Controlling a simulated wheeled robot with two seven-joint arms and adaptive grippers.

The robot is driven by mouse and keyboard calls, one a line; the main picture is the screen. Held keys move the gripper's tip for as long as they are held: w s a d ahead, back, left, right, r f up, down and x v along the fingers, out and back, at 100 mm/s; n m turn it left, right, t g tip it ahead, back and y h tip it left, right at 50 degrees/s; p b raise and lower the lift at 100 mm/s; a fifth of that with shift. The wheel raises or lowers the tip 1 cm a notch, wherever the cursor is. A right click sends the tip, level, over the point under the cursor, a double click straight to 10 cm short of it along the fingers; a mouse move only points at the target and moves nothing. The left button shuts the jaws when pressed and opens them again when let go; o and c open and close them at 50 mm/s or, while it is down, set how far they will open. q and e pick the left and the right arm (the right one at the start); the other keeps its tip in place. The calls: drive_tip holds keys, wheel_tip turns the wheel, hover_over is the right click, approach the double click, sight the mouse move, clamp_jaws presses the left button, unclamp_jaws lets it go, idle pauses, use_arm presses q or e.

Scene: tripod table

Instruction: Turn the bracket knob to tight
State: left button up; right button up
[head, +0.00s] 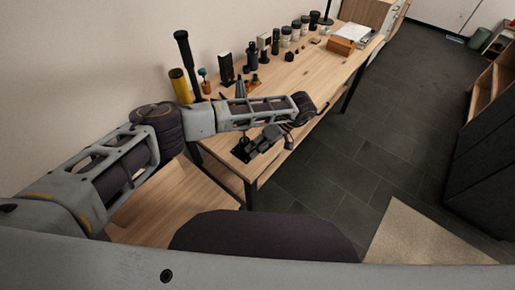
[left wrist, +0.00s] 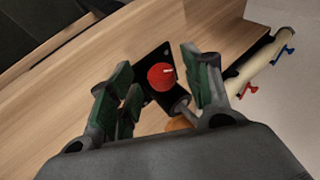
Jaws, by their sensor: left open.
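The bracket knob (left wrist: 162,76) is red and round with a small white mark on its face. It sits on a black bracket plate (left wrist: 147,57) against the wooden table in the left wrist view. My left gripper (left wrist: 158,67) is open, with its green-padded fingers on either side of the knob; I cannot tell whether any finger touches it. In the head view my left gripper (head: 262,143) is over the near part of the table, beside a black plate (head: 240,153). The knob is not distinguishable there. My right gripper is not in view.
A yellow cylinder (head: 180,84), a black-handled post (head: 184,48) and a teal-topped item (head: 203,74) stand near the wall. Several dark jars (head: 286,36) and a wooden box (head: 341,46) stand farther along the table. A pale tube (left wrist: 262,60) with blue and red clips lies nearby.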

use_arm(q)
drive_tip(key=v, duration=1.1)
drive_tip(key=shift+d+r, duration=0.15)
drive_tip(key=shift+d, duration=0.05)
idle(0.4)
